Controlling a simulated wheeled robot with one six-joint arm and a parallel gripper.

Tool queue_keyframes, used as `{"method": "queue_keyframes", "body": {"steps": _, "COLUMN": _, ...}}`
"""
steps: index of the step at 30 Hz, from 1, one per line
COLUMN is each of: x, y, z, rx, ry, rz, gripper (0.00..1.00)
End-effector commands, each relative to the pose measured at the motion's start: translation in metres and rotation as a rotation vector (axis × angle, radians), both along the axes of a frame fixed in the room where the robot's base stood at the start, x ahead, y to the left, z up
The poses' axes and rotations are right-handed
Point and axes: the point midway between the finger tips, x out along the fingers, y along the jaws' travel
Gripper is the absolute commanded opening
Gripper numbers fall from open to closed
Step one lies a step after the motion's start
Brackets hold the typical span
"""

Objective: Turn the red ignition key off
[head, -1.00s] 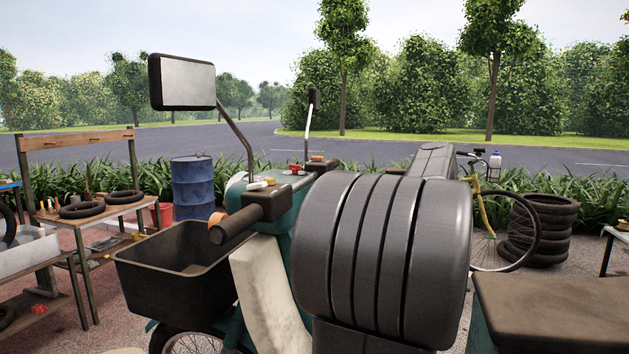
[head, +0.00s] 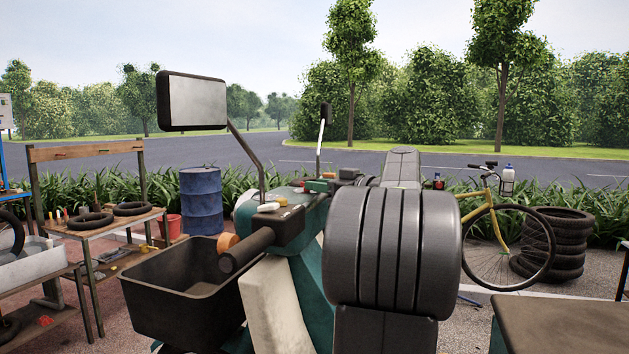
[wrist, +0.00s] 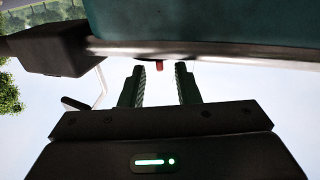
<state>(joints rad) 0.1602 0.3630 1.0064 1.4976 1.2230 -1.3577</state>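The teal vehicle with a black handlebar (head: 250,248) stands in front of me in the head view. In the wrist view, which looks upside down, a small red piece that looks like the key (wrist: 160,64) shows at the edge of a teal body panel (wrist: 200,22). My gripper (wrist: 160,72) is open, its two fingers apart, and the red piece appears between the fingertips. Whether the fingers touch it I cannot tell. Most of the key is hidden. In the head view my own dark arm covers the gripper.
A mirror (head: 192,101) on a stalk rises above the handlebar, and a black basket (head: 182,300) hangs at the left. A blue barrel (head: 201,200) and a workbench (head: 105,222) stand behind. A yellow bicycle (head: 503,240) and stacked tyres (head: 562,245) are at right.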

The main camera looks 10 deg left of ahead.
Motion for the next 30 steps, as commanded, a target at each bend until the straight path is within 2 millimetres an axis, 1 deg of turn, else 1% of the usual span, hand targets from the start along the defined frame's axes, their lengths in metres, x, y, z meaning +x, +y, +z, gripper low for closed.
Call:
{"method": "queue_keyframes", "body": {"steps": 2, "x": 0.005, "y": 0.009, "z": 0.001, "rx": 0.000, "ry": 0.001, "rz": 0.002, "gripper": 0.29}}
{"method": "queue_keyframes", "body": {"steps": 6, "x": 0.009, "y": 0.016, "z": 0.000, "rx": 0.000, "ry": 0.001, "rz": 0.000, "gripper": 0.29}}
{"method": "queue_keyframes", "body": {"steps": 15, "x": 0.010, "y": 0.017, "z": -0.001, "rx": 0.000, "ry": 0.001, "rz": -0.001, "gripper": 0.29}}
{"method": "queue_keyframes", "body": {"steps": 19, "x": 0.010, "y": 0.017, "z": -0.001, "rx": 0.000, "ry": 0.001, "rz": -0.001, "gripper": 0.04}}
{"method": "queue_keyframes", "body": {"steps": 20, "x": 0.010, "y": 0.017, "z": -0.001, "rx": 0.000, "ry": 0.001, "rz": -0.001, "gripper": 0.00}}
{"method": "queue_keyframes", "body": {"steps": 26, "x": 0.010, "y": 0.017, "z": -0.001, "rx": 0.000, "ry": 0.001, "rz": 0.005, "gripper": 0.00}}
{"method": "queue_keyframes", "body": {"steps": 30, "x": 0.013, "y": 0.016, "z": -0.004, "rx": 0.001, "ry": 0.000, "rz": 0.060, "gripper": 0.00}}
